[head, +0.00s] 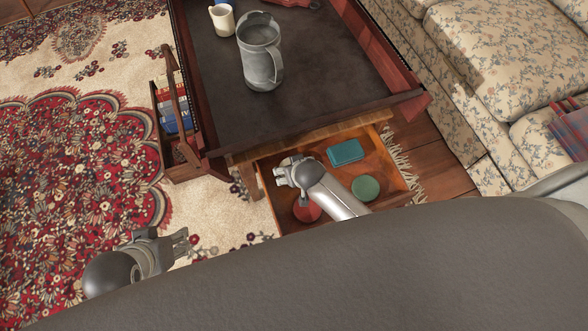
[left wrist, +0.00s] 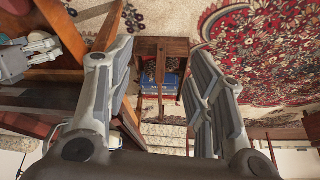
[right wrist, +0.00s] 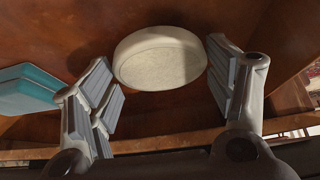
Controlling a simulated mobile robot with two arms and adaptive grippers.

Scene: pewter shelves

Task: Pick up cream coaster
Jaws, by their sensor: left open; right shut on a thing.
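The cream coaster (right wrist: 160,57) is a thick, round, pale disc in the right wrist view, between the fingers of my right gripper (right wrist: 165,80). The gripper is shut on it. In the head view my right gripper (head: 283,173) is over the left part of the open drawer (head: 268,192); the coaster is not clearly visible there. My left gripper (head: 184,243) is open and empty above the rug, left of the drawer. Its spread fingers show in the left wrist view (left wrist: 160,75).
In the drawer are a teal box (head: 345,152), a green disc (head: 366,188) and a red disc (head: 306,210) partly behind my arm. On the table stand a grey tankard (head: 260,60) and a cream cup (head: 222,20). A magazine rack (head: 180,155) stands left; a floral sofa (head: 500,50) is right.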

